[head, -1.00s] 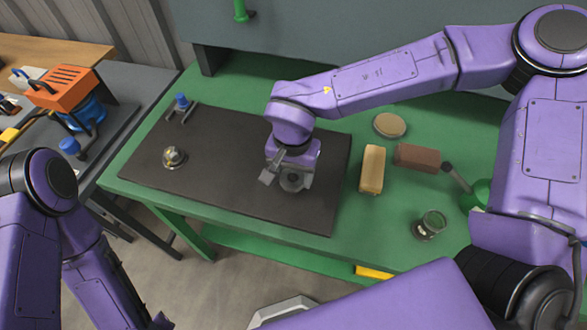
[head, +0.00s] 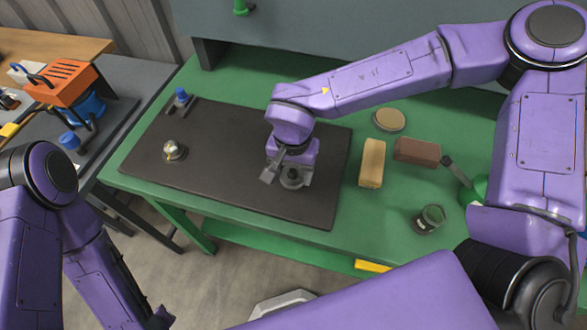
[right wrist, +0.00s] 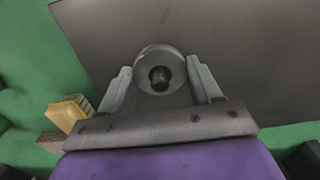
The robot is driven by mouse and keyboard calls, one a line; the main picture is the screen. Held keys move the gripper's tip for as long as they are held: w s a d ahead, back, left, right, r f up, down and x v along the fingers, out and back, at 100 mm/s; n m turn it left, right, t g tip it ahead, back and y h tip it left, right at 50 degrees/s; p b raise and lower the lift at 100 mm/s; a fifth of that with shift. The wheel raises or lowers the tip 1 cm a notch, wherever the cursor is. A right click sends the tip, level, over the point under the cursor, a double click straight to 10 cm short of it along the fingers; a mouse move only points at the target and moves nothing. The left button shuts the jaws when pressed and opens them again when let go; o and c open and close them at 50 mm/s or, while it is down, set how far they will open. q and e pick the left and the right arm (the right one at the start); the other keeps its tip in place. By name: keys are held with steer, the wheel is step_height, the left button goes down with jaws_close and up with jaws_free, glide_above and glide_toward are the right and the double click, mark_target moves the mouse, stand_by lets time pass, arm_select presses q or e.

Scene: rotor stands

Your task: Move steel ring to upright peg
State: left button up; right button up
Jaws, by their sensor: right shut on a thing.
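The steel ring (right wrist: 147,58) is a thick grey ring between the two fingers of my right gripper (right wrist: 165,82) in the right wrist view. A dark round peg end (right wrist: 160,76) shows inside the ring's hole; how far the ring sits down it cannot be told. In the head view my right gripper (head: 286,177) is low over the right part of the dark mat, shut on the ring (head: 293,181), which is partly hidden by the fingers. My left gripper (head: 160,318) shows only as a dark tip at the bottom edge, its jaws unclear.
The dark mat (head: 230,155) lies on a green bench. A shiny domed piece on a round base (head: 173,151) and a blue-topped piece (head: 181,97) stand to the left.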

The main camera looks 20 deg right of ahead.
steer(key=shift+f, duration=0.2)
steer(key=shift+f, duration=0.7)
steer(key=o, duration=1.2)
steer(key=shift+r, duration=0.1)
